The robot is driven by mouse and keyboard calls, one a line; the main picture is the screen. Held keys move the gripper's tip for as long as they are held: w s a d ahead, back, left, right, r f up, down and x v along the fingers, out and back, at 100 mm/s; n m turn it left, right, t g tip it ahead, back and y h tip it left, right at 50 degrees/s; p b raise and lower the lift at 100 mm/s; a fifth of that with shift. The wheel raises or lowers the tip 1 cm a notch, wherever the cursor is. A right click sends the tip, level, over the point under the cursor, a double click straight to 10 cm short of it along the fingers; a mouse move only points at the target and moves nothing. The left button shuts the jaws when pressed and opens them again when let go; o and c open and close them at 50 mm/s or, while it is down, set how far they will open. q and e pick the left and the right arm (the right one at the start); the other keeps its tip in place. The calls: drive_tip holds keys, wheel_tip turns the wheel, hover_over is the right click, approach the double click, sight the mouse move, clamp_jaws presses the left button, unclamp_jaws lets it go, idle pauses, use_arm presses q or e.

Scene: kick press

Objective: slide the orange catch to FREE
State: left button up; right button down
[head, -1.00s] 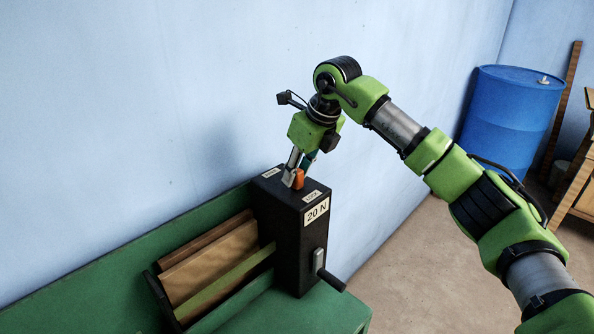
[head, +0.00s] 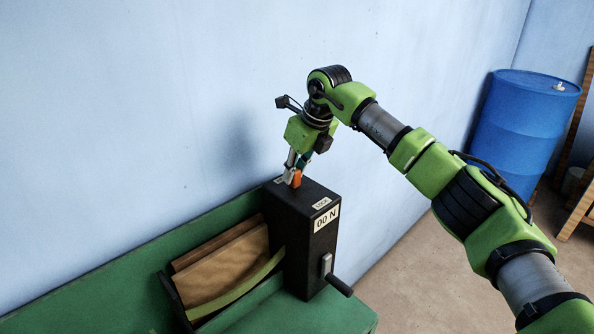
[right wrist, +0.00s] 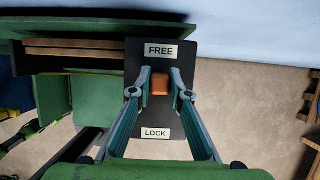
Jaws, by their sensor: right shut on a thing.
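The orange catch (head: 297,178) stands on top of a black box (head: 309,240). My right gripper (head: 292,175) is shut on the catch from above. In the right wrist view the catch (right wrist: 160,84) sits between the two fingertips, nearer the FREE label (right wrist: 161,51) than the LOCK label (right wrist: 156,133). A strip of dark top shows between the catch and FREE. In the head view the LOCK label (head: 322,203) is clear, and the FREE label is mostly hidden behind the fingers. My left gripper is not in view.
A plate on the box reads 00 N (head: 326,219). A crank handle (head: 338,285) sticks out low on its front. Wooden boards (head: 225,265) and a bowed green strip (head: 240,287) lie beside the box on the green bench (head: 120,285). A blue drum (head: 525,120) stands far right.

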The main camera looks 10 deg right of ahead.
drive_tip(key=c, duration=1.9)
unclamp_jaws()
drive_tip(key=shift+w+a+r, duration=0.1)
drive_tip(key=shift+w+r, duration=0.1)
drive_tip(key=shift+f, duration=0.15)
drive_tip(key=v, duration=1.2)
drive_tip(key=shift+f, duration=0.15)
